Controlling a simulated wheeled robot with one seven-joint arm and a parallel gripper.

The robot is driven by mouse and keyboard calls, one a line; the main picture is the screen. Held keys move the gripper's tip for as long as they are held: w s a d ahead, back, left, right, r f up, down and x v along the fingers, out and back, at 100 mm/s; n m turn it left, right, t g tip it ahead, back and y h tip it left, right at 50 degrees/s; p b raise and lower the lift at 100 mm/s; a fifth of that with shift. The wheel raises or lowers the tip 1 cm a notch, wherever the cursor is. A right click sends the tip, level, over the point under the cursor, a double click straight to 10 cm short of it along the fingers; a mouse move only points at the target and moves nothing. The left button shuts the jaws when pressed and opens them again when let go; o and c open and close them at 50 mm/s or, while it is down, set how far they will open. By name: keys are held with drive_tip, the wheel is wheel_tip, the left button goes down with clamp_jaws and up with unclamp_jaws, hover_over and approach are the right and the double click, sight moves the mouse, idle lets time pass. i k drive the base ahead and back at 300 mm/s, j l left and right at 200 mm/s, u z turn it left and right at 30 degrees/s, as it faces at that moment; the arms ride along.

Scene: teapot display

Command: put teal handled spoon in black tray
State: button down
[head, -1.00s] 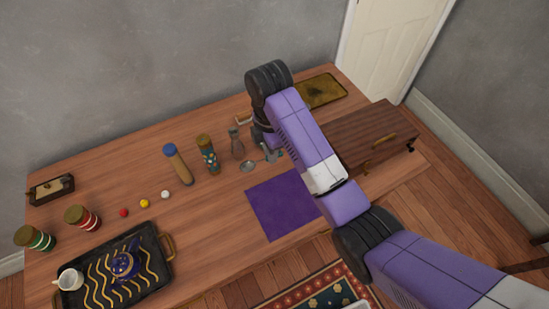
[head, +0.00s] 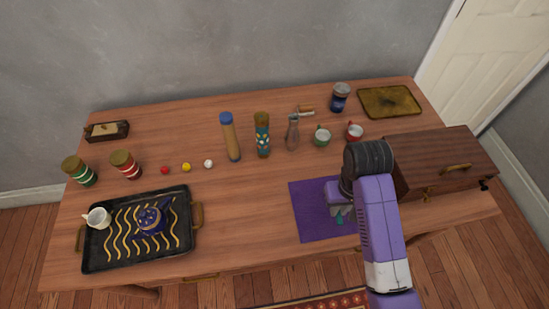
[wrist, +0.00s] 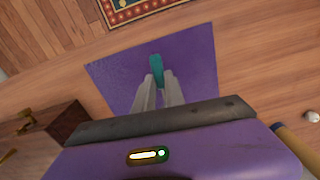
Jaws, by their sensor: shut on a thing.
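The teal handled spoon shows as a teal handle end (head: 340,218) under my gripper (head: 342,209) in the head view. In the wrist view the teal handle (wrist: 157,68) sticks out between the fingertips of my gripper (wrist: 158,86), which is shut on it. The spoon's bowl is hidden. My gripper is over the purple mat (head: 308,218); its exact height cannot be told. The black tray (head: 170,243), with wavy yellow lines and brass handles, lies at the table's left front. A blue teapot (head: 151,219) and a white cup (head: 99,218) stand on it.
A wooden chest (head: 445,160) stands right of my arm. Cups, a glass carafe (head: 292,133) and two tall cylinders stand along the back. Three small balls, red, yellow and white (head: 208,163), lie behind the tray's right side. The table between tray and mat is clear.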

sight(119, 255)
drive_tip(key=j+u, duration=0.1)
drive_tip(key=u, duration=1.3)
